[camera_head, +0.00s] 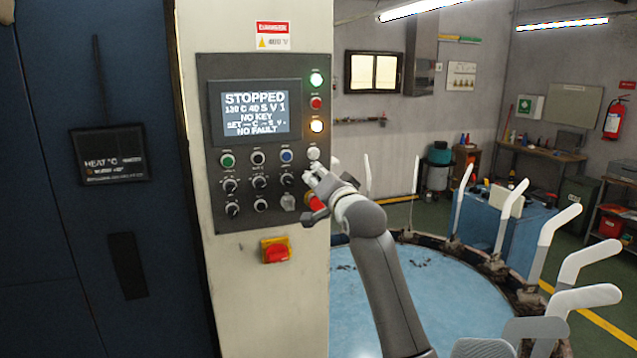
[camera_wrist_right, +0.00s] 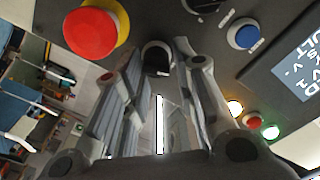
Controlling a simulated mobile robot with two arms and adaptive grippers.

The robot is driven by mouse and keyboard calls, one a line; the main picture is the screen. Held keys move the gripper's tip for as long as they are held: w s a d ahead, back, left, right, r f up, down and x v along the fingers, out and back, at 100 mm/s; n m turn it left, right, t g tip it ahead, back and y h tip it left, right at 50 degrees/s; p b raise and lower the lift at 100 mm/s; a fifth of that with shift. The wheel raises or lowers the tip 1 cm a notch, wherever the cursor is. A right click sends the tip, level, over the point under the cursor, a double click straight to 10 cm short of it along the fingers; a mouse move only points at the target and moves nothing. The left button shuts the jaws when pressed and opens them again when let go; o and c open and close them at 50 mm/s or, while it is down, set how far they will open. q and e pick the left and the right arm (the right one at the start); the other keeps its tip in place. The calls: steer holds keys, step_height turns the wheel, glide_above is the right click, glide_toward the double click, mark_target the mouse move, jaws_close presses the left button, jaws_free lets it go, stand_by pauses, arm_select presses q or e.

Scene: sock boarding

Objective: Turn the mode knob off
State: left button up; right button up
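The control panel (camera_head: 243,235) carries several black knobs, among them one at the left (camera_head: 230,186), one in the middle (camera_head: 259,181) and one nearer my gripper (camera_head: 287,179). Their labels are too small to read, so I cannot tell which is the mode knob. My right gripper (camera_head: 312,175) is at the panel's right side, above the red emergency button (camera_head: 317,203). In the wrist view, its fingers (camera_wrist_right: 160,72) are apart, with a dark round knob (camera_wrist_right: 157,57) at the gap between the tips. I cannot tell whether they touch it. My left gripper is not in view.
The screen (camera_head: 254,112) reads STOPPED, NO KEY, NO FAULT. A blue button (camera_head: 286,156) and a white one (camera_head: 313,153) sit close above my gripper. A red switch (camera_head: 276,251) is below the panel. A round blue table (camera_head: 440,300) with upright white forms stands at right.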

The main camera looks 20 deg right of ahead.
steer(key=shift+o, duration=1.1)
steer(key=shift+d, duration=0.1)
steer(key=shift+f, duration=0.2)
